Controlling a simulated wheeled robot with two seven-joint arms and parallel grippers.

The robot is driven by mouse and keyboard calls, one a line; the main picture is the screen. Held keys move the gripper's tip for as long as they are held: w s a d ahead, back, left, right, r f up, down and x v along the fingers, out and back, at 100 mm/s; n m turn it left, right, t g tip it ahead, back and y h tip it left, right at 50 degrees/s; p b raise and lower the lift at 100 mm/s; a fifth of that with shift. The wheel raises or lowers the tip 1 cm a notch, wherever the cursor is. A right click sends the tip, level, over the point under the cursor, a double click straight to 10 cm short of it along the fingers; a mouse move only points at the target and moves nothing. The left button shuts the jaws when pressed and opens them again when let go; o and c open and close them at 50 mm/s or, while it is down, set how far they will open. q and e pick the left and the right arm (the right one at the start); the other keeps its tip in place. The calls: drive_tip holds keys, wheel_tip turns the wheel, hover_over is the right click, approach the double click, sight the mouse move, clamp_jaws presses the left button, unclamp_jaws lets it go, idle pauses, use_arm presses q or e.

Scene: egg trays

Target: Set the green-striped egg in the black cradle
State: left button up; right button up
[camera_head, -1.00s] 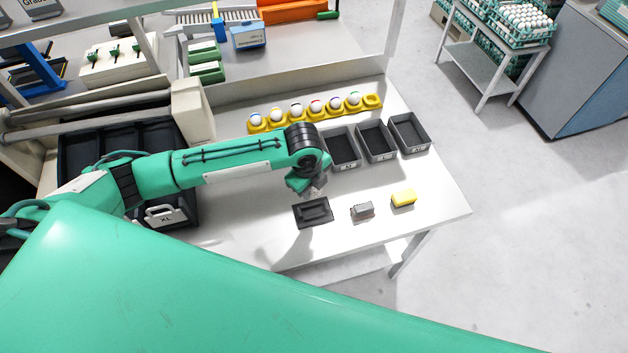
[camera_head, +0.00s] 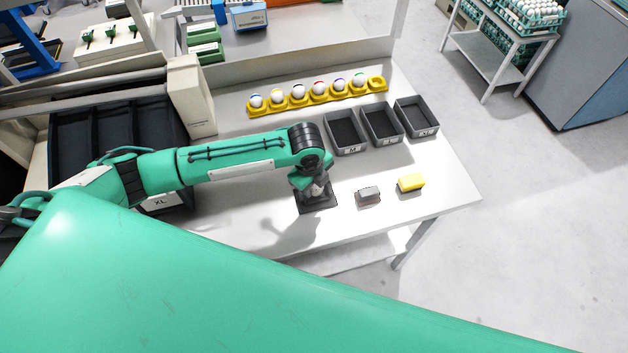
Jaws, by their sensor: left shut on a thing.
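The black cradle (camera_head: 328,207) lies on the white table near its front edge. My left gripper (camera_head: 318,192) is right over it, pointing down, and hides most of it. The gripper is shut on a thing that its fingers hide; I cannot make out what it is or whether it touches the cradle. A row of white eggs with coloured stripes sits in the yellow holder (camera_head: 376,85) farther back; its rightmost cup is empty. The rightmost egg (camera_head: 359,79) seems to have a greenish stripe, but it is small. My right gripper is out of view.
Three grey bins (camera_head: 345,148) stand behind and right of the cradle. A grey block (camera_head: 368,194) and a yellow block (camera_head: 411,183) lie to its right. A dark crate (camera_head: 95,135) stands at the left. The table between the cradle and the bins is clear.

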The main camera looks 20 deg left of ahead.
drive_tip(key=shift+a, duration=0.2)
use_arm(q)
drive_tip(key=shift+f, duration=0.2)
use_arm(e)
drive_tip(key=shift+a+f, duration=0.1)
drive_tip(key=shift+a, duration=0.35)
use_arm(q)
drive_tip(key=shift+f, duration=0.6)
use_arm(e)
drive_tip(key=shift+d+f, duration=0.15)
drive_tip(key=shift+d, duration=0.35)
use_arm(q)
drive_tip(key=o, duration=0.7)
drive_tip(key=shift+d+f, duration=0.1)
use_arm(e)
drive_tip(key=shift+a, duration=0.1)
use_arm(q)
drive_tip(key=shift+s, duration=0.1)
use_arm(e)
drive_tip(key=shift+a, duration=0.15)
use_arm(q)
drive_tip(key=shift+b, duration=0.3)
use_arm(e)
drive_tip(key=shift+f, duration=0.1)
